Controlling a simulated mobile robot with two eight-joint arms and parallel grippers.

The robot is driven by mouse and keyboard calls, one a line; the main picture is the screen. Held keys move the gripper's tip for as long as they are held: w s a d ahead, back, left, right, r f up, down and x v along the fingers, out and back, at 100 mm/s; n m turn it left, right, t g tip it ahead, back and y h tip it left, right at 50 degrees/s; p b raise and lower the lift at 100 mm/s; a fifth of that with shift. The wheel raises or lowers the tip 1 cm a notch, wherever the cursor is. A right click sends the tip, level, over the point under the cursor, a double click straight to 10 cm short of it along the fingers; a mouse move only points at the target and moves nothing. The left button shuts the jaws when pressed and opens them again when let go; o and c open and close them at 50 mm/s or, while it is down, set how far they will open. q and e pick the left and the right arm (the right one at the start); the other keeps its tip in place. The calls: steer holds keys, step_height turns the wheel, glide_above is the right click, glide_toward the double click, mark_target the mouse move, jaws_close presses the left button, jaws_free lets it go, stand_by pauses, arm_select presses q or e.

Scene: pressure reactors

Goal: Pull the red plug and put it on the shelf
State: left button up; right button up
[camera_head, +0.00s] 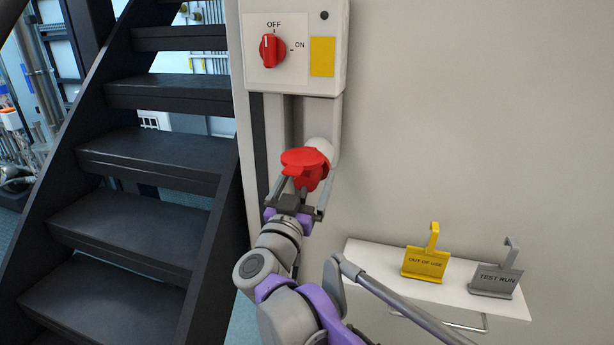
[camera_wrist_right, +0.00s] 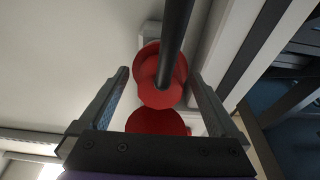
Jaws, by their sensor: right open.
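The red plug (camera_head: 309,176) is at the socket on the lower end of the wall switch box, with a round red flap (camera_head: 303,158) above it. My right gripper (camera_head: 303,188) is at the plug with its fingers open, one on each side. In the right wrist view the red plug (camera_wrist_right: 160,92) lies between the open fingers, and a dark cable (camera_wrist_right: 175,40) runs from it. I cannot tell whether the fingers touch it. The white shelf (camera_head: 372,262) is on the wall at the lower right. My left gripper is not in view.
A yellow "OUT OF USE" sign (camera_head: 426,264) and a grey "TEST RUN" sign (camera_head: 495,281) stand on the shelf; its left part is bare. A red rotary switch (camera_head: 272,50) points to OFF above the plug. Dark stairs (camera_head: 150,158) rise on the left.

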mark_target(304, 185)
jaws_close()
stand_by(0.6)
steer(key=shift+s+a+f, duration=0.1)
steer(key=shift+s, duration=0.05)
steer(key=shift+b+v, duration=0.3)
steer(key=shift+v, duration=2.5)
